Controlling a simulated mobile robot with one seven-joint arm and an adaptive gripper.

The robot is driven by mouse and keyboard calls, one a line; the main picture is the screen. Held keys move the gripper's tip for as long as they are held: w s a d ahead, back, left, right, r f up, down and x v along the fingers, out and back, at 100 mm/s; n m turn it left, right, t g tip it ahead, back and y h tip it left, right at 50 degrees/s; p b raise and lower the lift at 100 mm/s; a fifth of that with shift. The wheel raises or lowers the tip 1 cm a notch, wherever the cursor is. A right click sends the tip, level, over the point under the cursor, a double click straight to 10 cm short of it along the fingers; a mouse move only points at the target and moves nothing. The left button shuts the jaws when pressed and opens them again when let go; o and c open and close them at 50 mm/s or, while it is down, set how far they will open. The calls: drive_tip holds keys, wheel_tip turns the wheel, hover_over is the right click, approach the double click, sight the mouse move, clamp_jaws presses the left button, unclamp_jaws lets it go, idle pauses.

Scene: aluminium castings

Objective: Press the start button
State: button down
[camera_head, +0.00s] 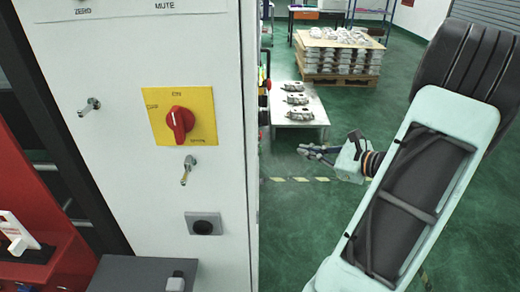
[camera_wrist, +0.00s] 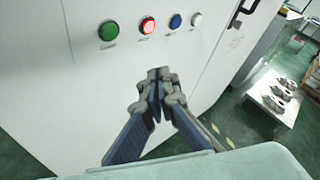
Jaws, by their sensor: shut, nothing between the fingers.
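A row of round buttons is on the white cabinet face in the wrist view: a green button (camera_wrist: 108,31) at the left, a red lit button (camera_wrist: 148,25), a blue button (camera_wrist: 175,21) and a white button (camera_wrist: 196,19). Their labels are too small to read, so I cannot tell by text which is start. My gripper (camera_wrist: 158,74) is shut and empty, its tips pointing at the cabinet below the red button in the picture. No contact with a button shows. In the head view my gripper (camera_head: 304,152) is right of the cabinet; the buttons are hidden there.
The white cabinet (camera_head: 125,185) fills the left of the head view, with a red rotary switch (camera_head: 180,120) on a yellow plate and protruding keys. A low table (camera_head: 303,117) with castings and a loaded pallet (camera_head: 337,77) stand behind. Green floor around my arm is clear.

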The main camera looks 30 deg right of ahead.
sight(260, 150)
drive_tip(key=w+a+b, duration=0.1)
drive_tip(key=w+a, duration=0.3)
drive_tip(key=a, duration=0.3)
drive_tip(key=shift+w+a, duration=0.3)
drive_tip(key=shift+w+a, duration=0.1)
idle(1.5)
drive_tip(key=shift+w+a+b, duration=0.15)
drive_tip(key=shift+a+b, duration=0.1)
drive_tip(key=shift+b, duration=0.05)
drive_tip(key=shift+w+a, duration=0.25)
drive_tip(key=shift+a, duration=0.2)
idle(0.8)
drive_tip(key=shift+s+d, duration=0.1)
drive_tip(key=shift+d, duration=0.05)
drive_tip(key=shift+s+d, duration=0.4)
drive_tip(key=shift+d, duration=0.2)
